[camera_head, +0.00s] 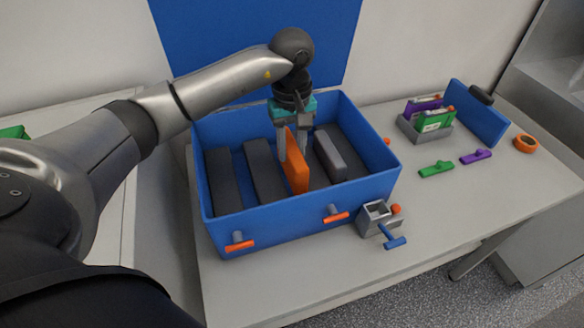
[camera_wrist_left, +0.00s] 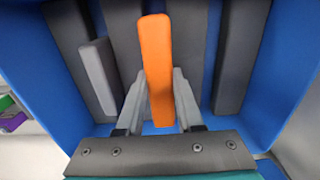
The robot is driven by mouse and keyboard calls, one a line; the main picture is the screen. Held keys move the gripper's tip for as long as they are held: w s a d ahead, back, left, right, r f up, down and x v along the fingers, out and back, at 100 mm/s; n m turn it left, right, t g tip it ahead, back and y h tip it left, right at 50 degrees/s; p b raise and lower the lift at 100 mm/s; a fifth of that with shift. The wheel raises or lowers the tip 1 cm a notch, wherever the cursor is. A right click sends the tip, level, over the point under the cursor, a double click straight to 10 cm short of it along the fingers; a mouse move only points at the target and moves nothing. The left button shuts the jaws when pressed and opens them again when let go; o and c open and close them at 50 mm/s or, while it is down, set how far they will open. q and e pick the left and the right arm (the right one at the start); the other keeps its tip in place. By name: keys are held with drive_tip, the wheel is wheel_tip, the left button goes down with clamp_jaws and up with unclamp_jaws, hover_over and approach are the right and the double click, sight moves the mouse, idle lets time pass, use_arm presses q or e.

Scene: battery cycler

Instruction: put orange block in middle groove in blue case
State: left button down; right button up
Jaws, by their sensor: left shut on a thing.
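The blue case (camera_head: 270,232) stands open on the table, with dark grey bars and grooves inside. The orange block (camera_head: 296,165) is upright in the middle part of the case, between dark bars. My left gripper (camera_head: 295,150) reaches down into the case from above and is shut on the orange block. In the left wrist view the orange block (camera_wrist_left: 158,70) stands between the two grey fingers (camera_wrist_left: 160,105). Whether the block's lower end touches the groove floor is hidden. My right gripper is in neither view.
A lighter grey block (camera_head: 330,155) lies right of the orange block inside the case. A small grey box with a blue lever (camera_head: 376,219) stands at the case's front right. Green (camera_head: 436,169) and purple (camera_head: 476,157) pieces, a grey holder (camera_head: 424,134) and an orange ring (camera_head: 525,143) are farther right.

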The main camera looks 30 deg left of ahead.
use_arm(q)
drive_tip(key=shift+f, duration=3)
drive_tip(key=shift+f+b, duration=0.1)
drive_tip(key=shift+b, duration=0.25)
drive_tip(key=c, duration=0.5)
unclamp_jaws()
drive_tip(key=shift+c, duration=0.2)
wheel_tip(320, 180, up, 12)
drive_tip(key=shift+r+p, duration=0.1)
drive_tip(key=shift+p, duration=0.5)
